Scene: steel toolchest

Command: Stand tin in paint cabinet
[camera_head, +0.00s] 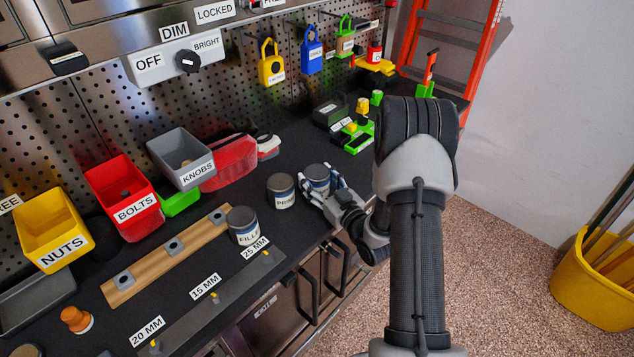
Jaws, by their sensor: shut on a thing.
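My gripper (322,190) is shut on a grey-lidded tin (317,172) with a blue-and-white label, at the bench's front edge. The fingers hide part of that tin and its label, and I cannot tell whether it touches the bench. A tin marked PRIME-something (282,192) stands upright just left of it. A tin marked FILLE-something (243,226) stands farther left. Steel cabinet doors (285,312) with dark bar handles lie below the bench front; they look closed. A small label on them is too blurred to read, so I cannot tell which is the paint cabinet.
The dark bench (325,145) carries a wooden rail (150,268), a yellow NUTS bin (50,232), a red BOLTS bin (122,200) and a grey KNOBS bin (181,160). A red ladder (480,60) stands behind. Speckled floor (490,270) is open before a yellow bucket (595,290).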

